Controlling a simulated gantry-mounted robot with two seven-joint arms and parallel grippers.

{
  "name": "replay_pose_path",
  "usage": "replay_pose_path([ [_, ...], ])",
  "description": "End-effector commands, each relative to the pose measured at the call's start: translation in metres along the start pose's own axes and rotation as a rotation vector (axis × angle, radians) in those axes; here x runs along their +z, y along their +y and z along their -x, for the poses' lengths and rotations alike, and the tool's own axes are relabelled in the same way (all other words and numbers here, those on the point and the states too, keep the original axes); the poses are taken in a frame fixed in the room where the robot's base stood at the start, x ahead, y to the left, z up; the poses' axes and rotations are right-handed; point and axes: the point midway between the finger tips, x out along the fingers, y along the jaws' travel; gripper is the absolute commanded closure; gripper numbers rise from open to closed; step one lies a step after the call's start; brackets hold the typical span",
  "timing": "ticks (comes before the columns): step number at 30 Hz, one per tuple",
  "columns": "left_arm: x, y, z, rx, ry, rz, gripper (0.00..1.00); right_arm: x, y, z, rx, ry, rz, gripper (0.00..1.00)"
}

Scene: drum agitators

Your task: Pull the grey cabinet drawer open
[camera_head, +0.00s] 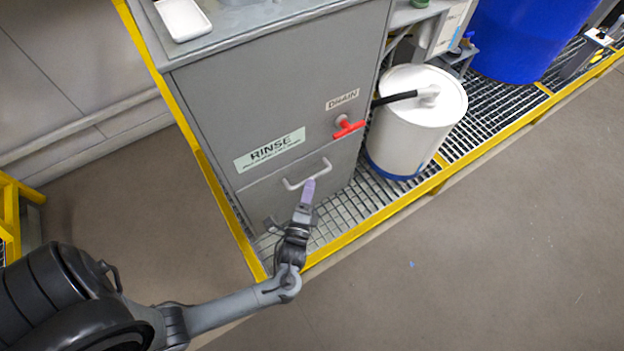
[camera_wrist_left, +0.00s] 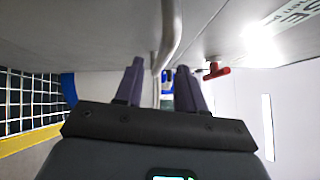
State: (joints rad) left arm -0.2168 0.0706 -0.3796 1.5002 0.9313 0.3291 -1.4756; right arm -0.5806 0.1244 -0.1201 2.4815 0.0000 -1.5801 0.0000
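The grey cabinet (camera_head: 275,85) has a lower drawer front (camera_head: 265,200) that looks flush with the body. A pale bent-bar handle (camera_head: 294,186) is on the drawer front. I cannot tell whether either finger touches the bar. My right gripper is not in view.
A red drain valve (camera_head: 348,128) sticks out above and right of the handle. A white drum (camera_head: 415,125) stands right of the cabinet on the grating (camera_head: 350,208). A yellow edge (camera_head: 370,223) borders the grating. The floor (camera_head: 450,270) in front is clear.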

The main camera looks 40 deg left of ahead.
Motion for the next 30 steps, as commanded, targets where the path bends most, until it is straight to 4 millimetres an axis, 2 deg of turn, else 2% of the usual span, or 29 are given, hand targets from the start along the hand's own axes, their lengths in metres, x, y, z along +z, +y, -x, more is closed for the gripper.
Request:
replay_pose_path([
  [3,-0.001,0.002,-0.018,-0.002,0.001,0.001,0.61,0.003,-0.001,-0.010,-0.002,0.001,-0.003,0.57],
  [9,0.000,0.002,-0.037,0.000,0.000,0.001,0.61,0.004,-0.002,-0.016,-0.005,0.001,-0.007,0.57],
  [22,0.000,0.000,-0.044,0.001,0.001,0.001,0.61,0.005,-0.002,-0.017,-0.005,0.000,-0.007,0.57],
  [30,0.000,0.000,-0.044,0.002,0.001,0.001,1.00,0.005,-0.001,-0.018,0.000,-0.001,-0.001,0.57],
])
